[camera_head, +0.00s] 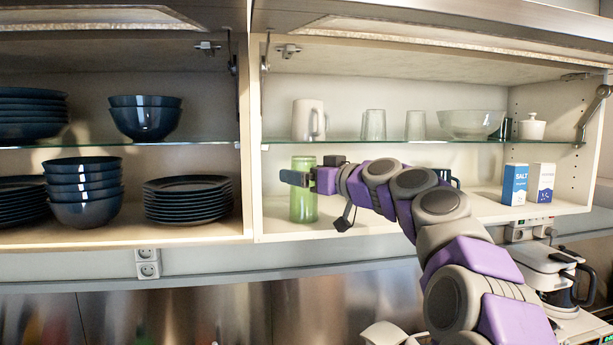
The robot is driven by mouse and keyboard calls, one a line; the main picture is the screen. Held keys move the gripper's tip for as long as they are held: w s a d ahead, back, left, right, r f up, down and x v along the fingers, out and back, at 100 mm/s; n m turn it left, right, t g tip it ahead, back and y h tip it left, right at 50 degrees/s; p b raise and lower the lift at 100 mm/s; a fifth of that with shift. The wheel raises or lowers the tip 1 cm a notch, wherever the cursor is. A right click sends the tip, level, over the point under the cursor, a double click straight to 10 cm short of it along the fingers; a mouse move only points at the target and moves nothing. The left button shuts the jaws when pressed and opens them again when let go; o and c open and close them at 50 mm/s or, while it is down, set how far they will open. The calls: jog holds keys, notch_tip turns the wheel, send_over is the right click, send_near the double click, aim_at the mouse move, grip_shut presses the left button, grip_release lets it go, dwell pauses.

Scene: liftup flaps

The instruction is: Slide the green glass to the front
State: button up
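The green glass (303,208) is a translucent upright cylinder on the lower shelf of the right cabinet (370,222), near its left wall. My gripper (297,178) reaches in from the right at the height of the glass's upper half. A dark finger crosses in front of the glass and hides a band of it. Another dark part of the gripper shows to the right of the glass rim. I cannot tell whether the fingers touch the glass or how far apart they are.
A glass shelf (360,143) above holds a mug (309,120), clear glasses (374,125) and a bowl (471,124). Salt (515,184) and another box (540,183) stand right. A dark object (446,177) is partly hidden behind my arm. The shelf front left of centre is clear.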

jog(key=shift+d, duration=0.15)
jog(key=b+v, duration=0.1)
jog(key=v, duration=1.6)
jog(key=shift+b, duration=0.35)
jog(key=shift+s, duration=0.1)
jog(key=s+a+f+m+g+h+b, duration=0.1)
jog(key=s+a+f+g+h, duration=0.15)
jog(key=s+a+f, duration=0.4)
jog(key=s+a+f+g+h, duration=0.1)
jog(key=s+a+f+g, duration=0.15)
jog(key=f, duration=0.75)
jog(key=s+a+f+m+g+h+b, duration=0.1)
jog(key=s+a+f+g, duration=0.2)
jog(key=s+f, duration=0.4)
jog(key=s+d+f+m+g+h+b, duration=0.1)
jog(key=s+d+f+m+g+h, duration=0.2)
jog(key=s+f, duration=0.9)
jog(key=s+d+f+m+g+h+b, duration=0.1)
jog(key=s+d+f+m+g+h, duration=0.2)
jog(key=s+d+f, duration=0.6)
jog(key=s+f+h, duration=0.2)
jog(key=s+f, duration=0.1)
jog(key=f, duration=0.2)
jog(key=shift+s+d+f+m+g, duration=0.15)
jog(key=shift+s+d+m+g, duration=0.05)
jog(key=shift+d+m+g, duration=0.2)
